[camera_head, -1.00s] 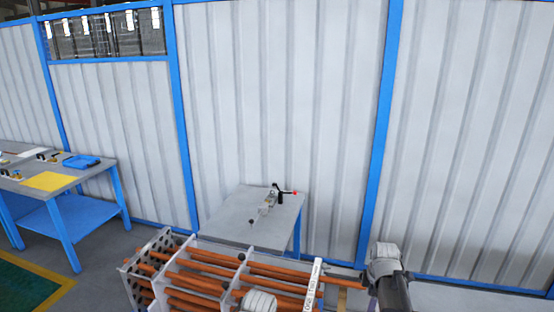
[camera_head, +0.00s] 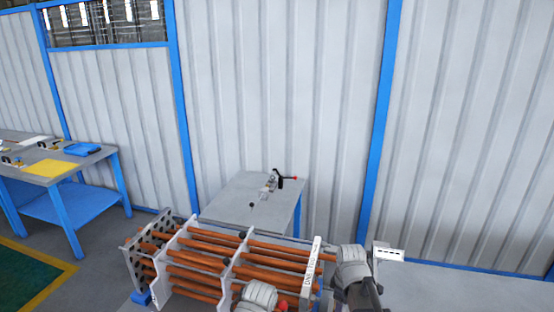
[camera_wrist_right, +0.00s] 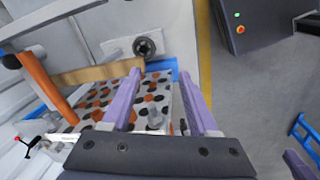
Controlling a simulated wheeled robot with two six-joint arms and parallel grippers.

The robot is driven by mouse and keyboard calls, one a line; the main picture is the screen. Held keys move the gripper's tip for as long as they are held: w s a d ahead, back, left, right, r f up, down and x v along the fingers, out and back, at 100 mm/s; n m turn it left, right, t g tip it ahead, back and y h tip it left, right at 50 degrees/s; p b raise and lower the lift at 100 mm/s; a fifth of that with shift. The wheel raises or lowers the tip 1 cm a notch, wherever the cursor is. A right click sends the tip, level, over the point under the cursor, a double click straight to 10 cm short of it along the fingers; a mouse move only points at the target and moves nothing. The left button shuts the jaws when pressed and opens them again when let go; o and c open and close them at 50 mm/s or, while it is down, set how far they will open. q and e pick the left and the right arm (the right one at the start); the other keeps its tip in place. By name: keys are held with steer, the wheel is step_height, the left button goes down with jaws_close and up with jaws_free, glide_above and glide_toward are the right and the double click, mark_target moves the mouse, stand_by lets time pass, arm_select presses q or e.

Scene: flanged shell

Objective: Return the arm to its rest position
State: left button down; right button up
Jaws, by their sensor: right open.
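My right gripper (camera_wrist_right: 159,74) shows in the right wrist view as two purple fingers held apart, with nothing gripped between them. Past the fingers lies a pale plate with orange and black holes (camera_wrist_right: 150,100). My right arm (camera_head: 352,266) shows at the lower right of the head view, beside the end of the tube bundle. A white jointed part of my arm (camera_head: 260,294) shows at the bottom, in front of the bundle. My left gripper cannot be made out in either view.
The bundle of orange tubes (camera_head: 204,268) with white plates fills the bottom centre. Behind it stands a grey table (camera_head: 231,204) with a small black-handled clamp (camera_head: 277,183). A blue workbench (camera_head: 62,205) is at the left. A corrugated wall (camera_head: 280,90) closes the back.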

arm_select(q)
step_height(320, 180, down, 8)
steer(key=b, duration=0.7)
arm_select(e)
steer(key=s+a+f+m, duration=0.3)
steer(key=s+a+f, duration=0.1)
steer(key=s+a, duration=0.2)
steer(key=s+a+f+m+g, duration=0.1)
steer(key=s+a+f+m, duration=0.3)
steer(key=s+a, duration=0.3)
steer(key=shift+s+g+h, duration=0.3)
steer(key=shift+s+h, duration=0.1)
steer(key=shift+s, duration=0.25)
steer(key=shift+a, duration=0.1)
